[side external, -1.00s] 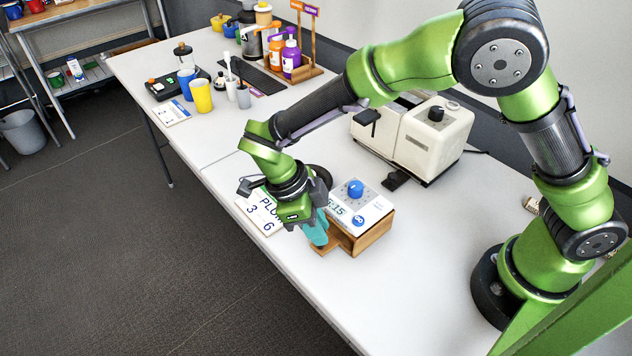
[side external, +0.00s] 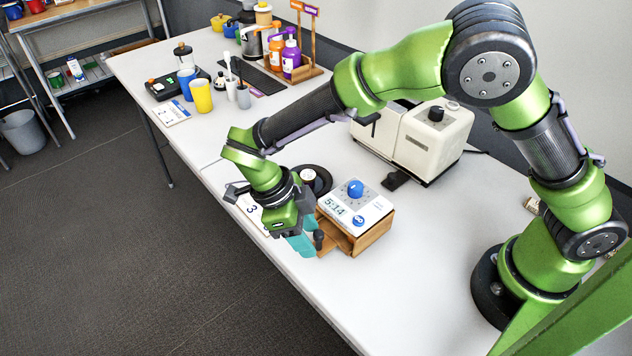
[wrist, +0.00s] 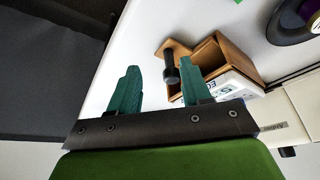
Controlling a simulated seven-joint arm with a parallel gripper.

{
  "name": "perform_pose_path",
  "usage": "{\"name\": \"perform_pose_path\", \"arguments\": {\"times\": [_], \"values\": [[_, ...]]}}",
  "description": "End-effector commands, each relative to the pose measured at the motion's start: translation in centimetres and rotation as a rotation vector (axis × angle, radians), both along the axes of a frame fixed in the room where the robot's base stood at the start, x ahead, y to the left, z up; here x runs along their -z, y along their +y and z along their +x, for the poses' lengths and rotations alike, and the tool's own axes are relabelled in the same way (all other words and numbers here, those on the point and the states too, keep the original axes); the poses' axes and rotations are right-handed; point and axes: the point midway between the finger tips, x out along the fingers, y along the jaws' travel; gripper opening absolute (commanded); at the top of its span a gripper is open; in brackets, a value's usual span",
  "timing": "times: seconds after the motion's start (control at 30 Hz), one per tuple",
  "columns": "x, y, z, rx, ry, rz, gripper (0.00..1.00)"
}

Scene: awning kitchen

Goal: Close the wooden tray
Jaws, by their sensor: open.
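The wooden tray (side external: 334,245) is a small drawer that sticks out of the wooden box (side external: 373,238), so it stands partly open. Its front carries a dark round knob (side external: 318,240). In the wrist view the tray front (wrist: 173,46) and the knob (wrist: 171,70) show, with the knob between the lines of my two teal fingers and nearer the right one. My gripper (side external: 303,246) is open and empty, just in front of the knob, near the table's front edge. It also shows in the wrist view (wrist: 160,64). I cannot tell whether a finger touches the knob.
A device with a blue dial (side external: 355,189) sits on the wooden box. A cream machine (side external: 425,140) stands behind it. A round dark item (side external: 318,178) and a number card (side external: 252,212) lie close to my gripper. Cups and bottles stand at the far end.

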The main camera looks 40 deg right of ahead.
Motion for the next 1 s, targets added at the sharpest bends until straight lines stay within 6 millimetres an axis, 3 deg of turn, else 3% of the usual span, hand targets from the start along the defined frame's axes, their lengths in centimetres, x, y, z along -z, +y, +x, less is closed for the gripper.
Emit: {"name": "perform_pose_path", "arguments": {"times": [0.27,1.0], "values": [[0.1,5.9,-0.2,-0.002,0.004,0.004,0.47],[-13.3,9.8,3.8,0.000,-0.001,0.006,0.47]]}}
